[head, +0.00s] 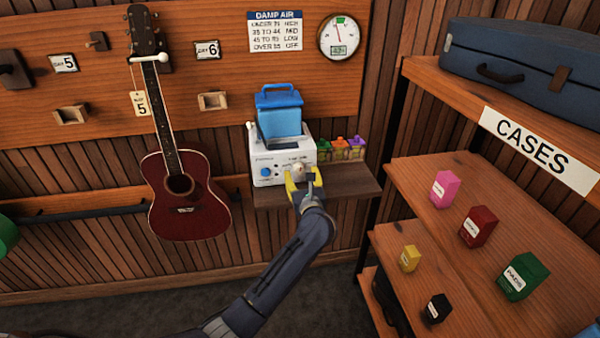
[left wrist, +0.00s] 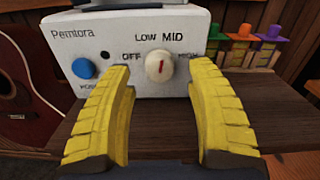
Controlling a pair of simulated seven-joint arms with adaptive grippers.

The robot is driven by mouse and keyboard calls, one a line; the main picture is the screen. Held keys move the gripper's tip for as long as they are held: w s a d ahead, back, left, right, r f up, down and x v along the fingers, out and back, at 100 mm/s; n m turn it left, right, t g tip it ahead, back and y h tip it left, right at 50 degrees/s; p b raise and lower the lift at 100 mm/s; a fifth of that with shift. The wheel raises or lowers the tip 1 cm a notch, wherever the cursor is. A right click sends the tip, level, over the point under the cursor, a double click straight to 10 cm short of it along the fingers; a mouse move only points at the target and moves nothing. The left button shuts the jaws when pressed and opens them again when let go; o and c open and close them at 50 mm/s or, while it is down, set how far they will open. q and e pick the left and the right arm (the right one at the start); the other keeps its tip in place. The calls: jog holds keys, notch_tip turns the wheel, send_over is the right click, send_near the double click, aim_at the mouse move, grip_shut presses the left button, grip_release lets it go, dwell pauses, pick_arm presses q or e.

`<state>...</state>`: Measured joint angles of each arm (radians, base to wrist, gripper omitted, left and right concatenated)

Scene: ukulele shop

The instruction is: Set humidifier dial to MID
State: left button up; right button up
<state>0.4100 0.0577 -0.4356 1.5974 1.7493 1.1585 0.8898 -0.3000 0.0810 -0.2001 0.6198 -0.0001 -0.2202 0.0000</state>
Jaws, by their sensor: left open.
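The white humidifier (head: 265,172) with a blue tank (head: 279,113) stands on a small wall shelf. Its cream dial (left wrist: 159,66) has a red mark that points roughly straight up, between the LOW and MID labels; OFF is at the left and HIGH at the right, partly hidden by a finger. A blue button (left wrist: 84,68) is left of the dial. My left gripper (left wrist: 162,72) is open, its yellow fingers on either side of the dial and apart from it. In the head view the left gripper (head: 303,181) is in front of the panel. My right gripper is not in view.
Small coloured bottles (head: 340,149) stand right of the humidifier. A red guitar (head: 182,213) hangs at the left. A DAMP AIR chart (head: 275,32) and a round gauge (head: 339,37) are above. Shelves with small boxes and a blue case (head: 520,65) fill the right.

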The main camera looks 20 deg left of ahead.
pick_arm(q)
jog(key=shift+x, duration=1.15)
jog(key=shift+o, duration=0.2)
grip_shut()
